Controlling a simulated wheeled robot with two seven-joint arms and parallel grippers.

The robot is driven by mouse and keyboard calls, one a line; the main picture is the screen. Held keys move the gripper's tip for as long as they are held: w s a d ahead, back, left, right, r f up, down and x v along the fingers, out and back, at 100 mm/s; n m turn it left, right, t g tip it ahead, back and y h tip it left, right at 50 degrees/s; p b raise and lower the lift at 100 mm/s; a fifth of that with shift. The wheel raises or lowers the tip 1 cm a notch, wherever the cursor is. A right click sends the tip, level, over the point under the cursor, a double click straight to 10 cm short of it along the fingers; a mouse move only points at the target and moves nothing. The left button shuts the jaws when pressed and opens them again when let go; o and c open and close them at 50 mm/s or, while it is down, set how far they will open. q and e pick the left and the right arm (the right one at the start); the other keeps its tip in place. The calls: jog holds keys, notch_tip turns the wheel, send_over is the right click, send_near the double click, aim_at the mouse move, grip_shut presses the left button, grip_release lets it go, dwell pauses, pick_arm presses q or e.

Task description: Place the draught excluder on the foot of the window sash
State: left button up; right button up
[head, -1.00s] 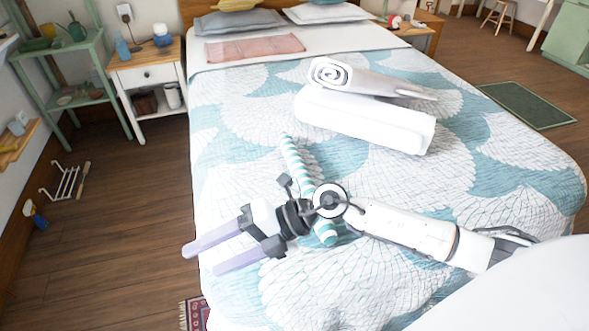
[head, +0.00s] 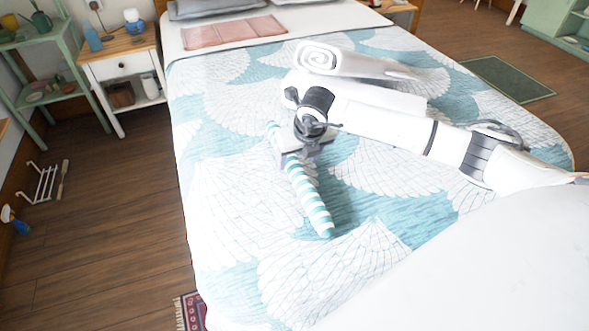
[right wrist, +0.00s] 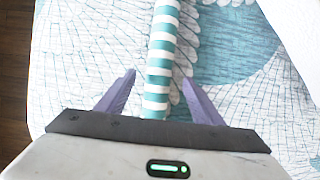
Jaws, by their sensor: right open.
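The draught excluder (head: 309,196) is a long roll with teal and white stripes, lying on the bed. My right gripper (head: 289,158) is over its far half in the head view, and the wrist hides part of it. In the right wrist view the excluder (right wrist: 161,50) runs between the two purple fingers of my right gripper (right wrist: 158,85). The fingers are open, one on each side, with a gap to the roll. I cannot tell how high they are above it. My left gripper is not in view. No window sash is in view.
The bed (head: 230,190) has a teal and white patterned quilt. Rolled white bedding (head: 350,62) lies behind my right arm. A pink folded cloth (head: 234,32) lies near the pillows. A nightstand (head: 122,66) and green shelf (head: 42,64) stand at left. The floor (head: 110,215) left of the bed is mostly clear.

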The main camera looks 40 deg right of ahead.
aim_at(295, 164)
jog(key=x, duration=0.4)
jog(key=shift+w+f, duration=0.1)
jog(key=shift+f, duration=0.1)
jog(key=shift+c, duration=0.4)
jog(key=shift+r, duration=0.1)
grip_shut()
